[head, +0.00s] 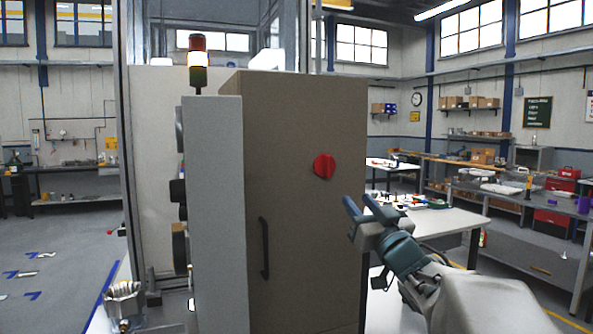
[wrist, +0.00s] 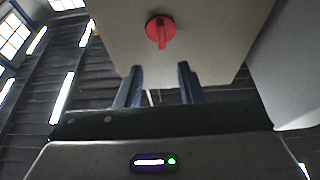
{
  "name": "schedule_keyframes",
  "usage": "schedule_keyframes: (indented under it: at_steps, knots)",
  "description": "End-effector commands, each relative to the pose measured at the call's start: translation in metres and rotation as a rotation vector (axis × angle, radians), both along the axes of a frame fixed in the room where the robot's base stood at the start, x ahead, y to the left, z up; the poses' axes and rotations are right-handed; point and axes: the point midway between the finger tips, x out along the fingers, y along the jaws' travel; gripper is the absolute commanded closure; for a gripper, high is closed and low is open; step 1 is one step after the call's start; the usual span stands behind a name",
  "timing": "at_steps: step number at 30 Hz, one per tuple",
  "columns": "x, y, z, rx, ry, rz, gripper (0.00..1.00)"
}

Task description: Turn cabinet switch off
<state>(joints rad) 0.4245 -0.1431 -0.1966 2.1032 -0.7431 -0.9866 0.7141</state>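The cabinet (head: 295,230) is a tall brown-grey box with a black vertical handle (head: 264,248) on its front. The red rotary switch (head: 323,166) sits on the upper right of that front. In the wrist view the switch (wrist: 160,31) is a round red knob with a raised grip bar, ahead of the fingers. My gripper (head: 358,205) is to the right of the cabinet front and a little lower than the switch, apart from it. In the wrist view my gripper (wrist: 159,72) has its two fingers spread with nothing between them.
A white table (head: 450,222) with small parts is behind my gripper. A metal cup (head: 124,300) stands at the lower left. The space in front of the switch looks clear.

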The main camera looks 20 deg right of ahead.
Motion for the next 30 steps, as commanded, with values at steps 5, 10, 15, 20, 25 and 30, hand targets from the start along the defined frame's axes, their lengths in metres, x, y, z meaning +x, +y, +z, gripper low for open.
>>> schedule_keyframes:
  at_steps: [5, 10, 15, 20, 25, 30]
  knots:
    - [0.011, 0.001, 0.009, -0.004, -0.012, 0.014, 0.65]
    - [0.041, 0.002, 0.022, -0.004, -0.011, 0.016, 0.65]
    - [0.075, 0.003, 0.037, -0.004, -0.010, 0.015, 0.65]
    - [0.103, 0.005, 0.047, -0.004, -0.011, 0.014, 0.65]
    - [0.120, 0.004, 0.054, -0.004, -0.011, 0.012, 0.65]
    - [0.126, 0.005, 0.055, -0.003, -0.011, 0.011, 0.65]
